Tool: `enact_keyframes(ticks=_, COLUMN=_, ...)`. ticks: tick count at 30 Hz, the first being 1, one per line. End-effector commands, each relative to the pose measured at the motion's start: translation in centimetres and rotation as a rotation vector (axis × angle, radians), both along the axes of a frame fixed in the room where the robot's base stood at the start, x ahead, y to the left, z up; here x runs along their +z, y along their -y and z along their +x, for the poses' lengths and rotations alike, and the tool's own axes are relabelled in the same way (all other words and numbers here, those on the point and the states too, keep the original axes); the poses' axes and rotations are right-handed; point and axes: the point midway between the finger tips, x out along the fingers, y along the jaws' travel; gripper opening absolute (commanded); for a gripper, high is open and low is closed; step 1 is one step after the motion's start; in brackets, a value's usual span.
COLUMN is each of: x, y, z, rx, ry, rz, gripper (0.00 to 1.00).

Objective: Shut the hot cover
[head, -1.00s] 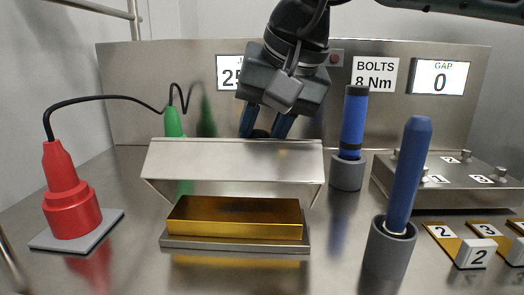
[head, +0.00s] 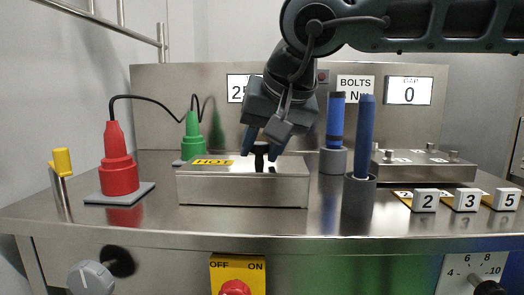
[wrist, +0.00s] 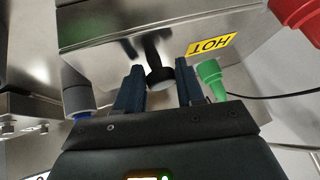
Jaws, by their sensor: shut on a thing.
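The hot cover (head: 230,190) is a steel box-shaped lid with a yellow HOT label, lying level on the table in the head view. It hides the gold block that showed under it earlier. It also fills the top of the wrist view (wrist: 120,30). My gripper (head: 262,150) is above the cover, its two blue fingers on either side of the cover's black knob (wrist: 160,78). The fingers are shut on the knob, though the wrist view shows them wide around it.
A red plug (head: 119,170) on a grey plate and a green plug (head: 193,135) stand left and behind. Two blue tools in grey holders (head: 359,195) stand close on the right. Numbered blocks (head: 425,200) lie further right. A yellow OFF/ON switch (head: 237,275) is on the front.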

Motion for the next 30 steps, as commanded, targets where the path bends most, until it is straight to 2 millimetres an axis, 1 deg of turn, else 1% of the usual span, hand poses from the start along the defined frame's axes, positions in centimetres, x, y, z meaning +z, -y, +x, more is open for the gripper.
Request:
enact_keyframes(ticks=1, x=-1.31, y=0.11, z=-0.21, rx=0.002, ry=0.002, rz=-0.01, gripper=0.0)
enact_keyframes(ticks=9, x=-1.68, y=0.05, z=-0.05, rx=0.003, ry=0.047, rz=-0.011, gripper=0.0)
enact_keyframes(ticks=20, x=-1.75, y=0.01, z=-0.05, rx=0.003, ry=0.049, rz=-0.01, gripper=0.0)
enact_keyframes(ticks=21, x=-1.75, y=0.01, z=-0.05, rx=0.003, ry=0.049, rz=-0.01, gripper=0.38)
enact_keyframes(ticks=28, x=-1.76, y=0.03, z=-0.05, rx=0.002, ry=0.049, rz=-0.011, gripper=0.6)
enact_keyframes(ticks=30, x=-1.77, y=0.06, z=-0.05, rx=0.001, ry=0.049, rz=-0.012, gripper=0.6)
